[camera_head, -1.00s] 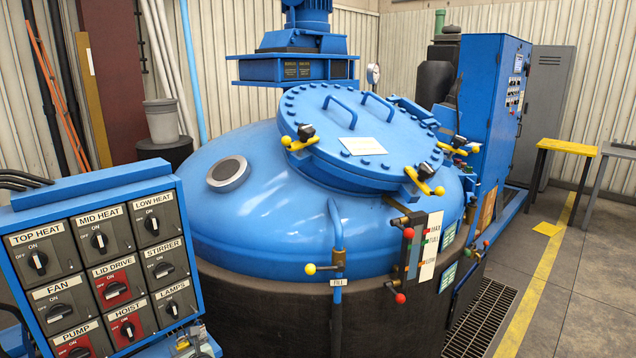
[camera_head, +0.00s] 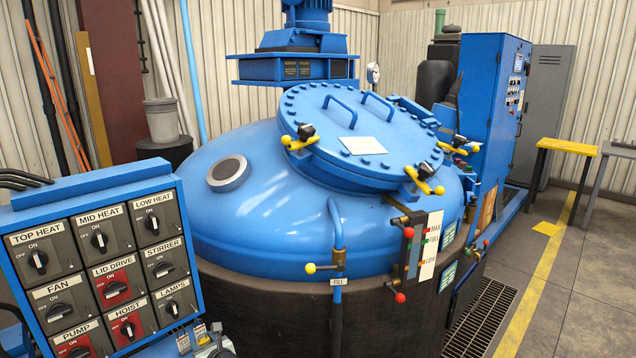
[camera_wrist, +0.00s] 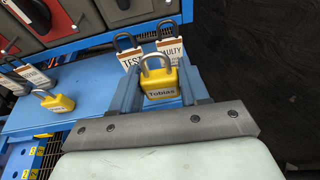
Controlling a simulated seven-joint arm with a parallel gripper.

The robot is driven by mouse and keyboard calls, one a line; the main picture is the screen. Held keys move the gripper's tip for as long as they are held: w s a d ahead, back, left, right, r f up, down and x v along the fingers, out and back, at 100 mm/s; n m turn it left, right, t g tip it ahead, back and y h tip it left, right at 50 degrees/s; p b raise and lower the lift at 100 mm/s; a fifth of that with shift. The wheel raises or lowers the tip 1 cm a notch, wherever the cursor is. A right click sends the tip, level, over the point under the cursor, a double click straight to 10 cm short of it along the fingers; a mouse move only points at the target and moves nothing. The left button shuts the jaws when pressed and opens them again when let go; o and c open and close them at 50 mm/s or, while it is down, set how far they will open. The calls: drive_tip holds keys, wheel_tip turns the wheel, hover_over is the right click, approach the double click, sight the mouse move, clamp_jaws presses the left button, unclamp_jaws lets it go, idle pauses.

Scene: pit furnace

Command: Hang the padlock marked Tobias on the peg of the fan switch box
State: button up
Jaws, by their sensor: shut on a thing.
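The yellow padlock marked Tobias (camera_wrist: 161,83) is in the wrist view, with its grey shackle upward and its name facing the camera. My gripper (camera_wrist: 160,94) is shut on it, one finger on each side. In the head view only a small part of my gripper (camera_head: 216,347) shows at the bottom edge, and I cannot make out the padlock there. The fan switch box (camera_head: 64,307), labelled FAN, is in the left column of the switch panel, below TOP HEAT and above PUMP.
Tagged padlocks marked TEST (camera_wrist: 131,54) and FAULTY (camera_wrist: 170,48) stand just beyond my gripper. Another yellow padlock (camera_wrist: 57,103) and more tags are on the left of the blue shelf (camera_wrist: 85,105). The big blue furnace (camera_head: 270,205) stands right of the panel.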

drive_tip(key=w+d+f, duration=0.1)
drive_tip(key=w+d, duration=0.1)
drive_tip(key=d, duration=1.1)
drive_tip(key=w+d+f, duration=0.1)
drive_tip(key=w+d, duration=0.2)
drive_tip(key=d, duration=1)
drive_tip(key=s+d+r+n, duration=0.1)
drive_tip(key=s+d+r, duration=0.1)
drive_tip(key=d, duration=0.5)
drive_tip(key=s+d+r+g+y, duration=0.1)
drive_tip(key=s+d+r, duration=0.2)
drive_tip(key=d, duration=0.5)
drive_tip(key=s+d+r+n+g+y, duration=0.1)
drive_tip(key=s+d+r, duration=0.1)
drive_tip(key=d, duration=0.5)
drive_tip(key=shift+s+d+r+n, duration=0.25)
drive_tip(key=shift+d+r+n, duration=0.05)
drive_tip(key=shift+r, duration=0.1)
drive_tip(key=shift+a+g, duration=0.15)
drive_tip(key=shift+g, duration=0.15)
